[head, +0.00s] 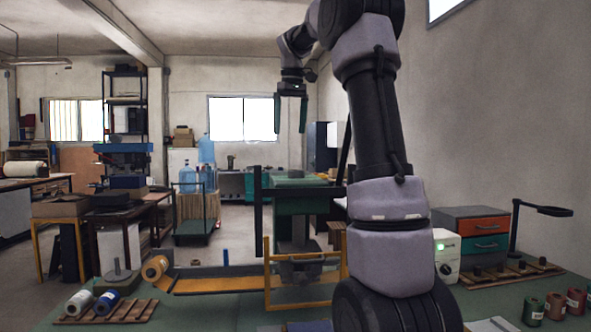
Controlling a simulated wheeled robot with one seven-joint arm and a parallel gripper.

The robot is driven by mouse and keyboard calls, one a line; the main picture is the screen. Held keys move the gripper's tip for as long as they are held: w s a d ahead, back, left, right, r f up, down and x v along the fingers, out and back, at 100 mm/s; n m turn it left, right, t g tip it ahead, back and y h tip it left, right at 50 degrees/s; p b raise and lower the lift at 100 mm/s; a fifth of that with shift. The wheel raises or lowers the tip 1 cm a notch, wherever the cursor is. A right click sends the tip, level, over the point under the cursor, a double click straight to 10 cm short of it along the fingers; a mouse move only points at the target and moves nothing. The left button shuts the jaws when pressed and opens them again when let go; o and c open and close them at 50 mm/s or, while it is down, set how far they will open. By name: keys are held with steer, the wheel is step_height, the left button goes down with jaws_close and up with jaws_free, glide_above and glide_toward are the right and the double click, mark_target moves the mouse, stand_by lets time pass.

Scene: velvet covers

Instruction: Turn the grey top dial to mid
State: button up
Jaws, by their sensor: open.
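A small white box (452,257) stands on the green worktop right of my arm, and my arm hides its left part. A green light (440,246) glows on its front. A small round dial (445,269) sits below the light. Its colour and setting are too small to tell, and I cannot make out a separate top dial. My gripper (291,112) is raised high, left of my upper arm, with its two fingers apart and pointing down. It is empty and well away from the white box.
A drawer unit (475,240) with orange and teal fronts stands behind the box. A rack of dark pegs (510,271), a black stand (515,230) and several thread spools (554,306) are to the right. A yellow frame (300,305) stands left of my arm.

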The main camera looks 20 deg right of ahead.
steer(key=n+g, duration=0.1)
steer(key=g, duration=0.1)
glide_toward(296, 174)
step_height(296, 174, up, 3)
steer(key=w+d, duration=0.1)
steer(key=w, duration=0.2)
steer(key=f, duration=1.1)
steer(key=shift+s+d, duration=0.2)
steer(key=shift+d, duration=0.05)
steer(key=c, duration=1.3)
